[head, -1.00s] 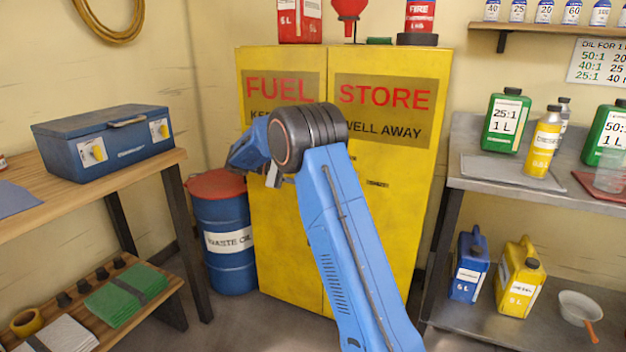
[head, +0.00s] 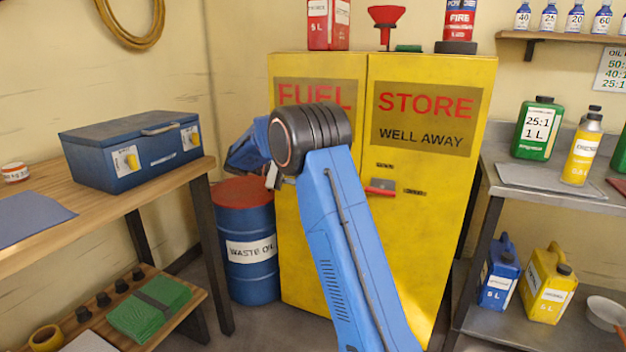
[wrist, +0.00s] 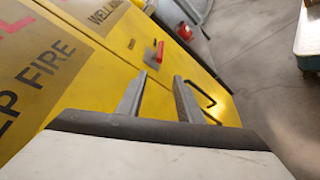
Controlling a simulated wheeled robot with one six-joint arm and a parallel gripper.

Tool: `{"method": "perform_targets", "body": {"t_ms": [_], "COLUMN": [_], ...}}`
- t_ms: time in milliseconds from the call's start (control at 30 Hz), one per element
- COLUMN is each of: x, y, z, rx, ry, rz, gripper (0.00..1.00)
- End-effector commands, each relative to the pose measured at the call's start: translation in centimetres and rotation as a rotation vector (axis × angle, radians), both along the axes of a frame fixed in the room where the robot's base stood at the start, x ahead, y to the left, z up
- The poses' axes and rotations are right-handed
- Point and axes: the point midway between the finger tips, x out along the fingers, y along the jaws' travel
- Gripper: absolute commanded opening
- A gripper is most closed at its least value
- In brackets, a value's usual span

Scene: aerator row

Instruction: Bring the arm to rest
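My arm (head: 350,240) is raised and bent in the head view, in front of the yellow fuel store cabinet (head: 425,170). My gripper is mostly hidden behind the arm's dark joint there. In the wrist view my gripper (wrist: 158,95) shows two grey fingers standing apart, with nothing between them. Beyond the fingers is the yellow cabinet front (wrist: 110,70), with a red-handled latch (wrist: 154,54). The latch (head: 380,187) also shows in the head view, just right of my arm. I see no contact between the fingers and the cabinet.
A wooden bench (head: 130,195) with a blue box (head: 132,150) stands at left. A blue waste oil drum (head: 248,245) is beside the cabinet. A metal shelf unit (head: 488,180) with bottles and jugs is at right. Open floor (wrist: 245,60) shows in the wrist view.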

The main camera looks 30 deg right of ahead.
Motion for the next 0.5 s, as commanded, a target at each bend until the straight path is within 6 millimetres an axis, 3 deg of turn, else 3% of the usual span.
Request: {"method": "perform_targets", "body": {"t_ms": [333, 500], "x": [-0.2, -2.3], "y": [0.0, 0.0], "z": [0.1, 0.9], "rx": [0.005, 0.063], "ry": [-0.003, -0.034], "rz": [0.001, 0.012], "gripper": [0.33, 0.33]}}
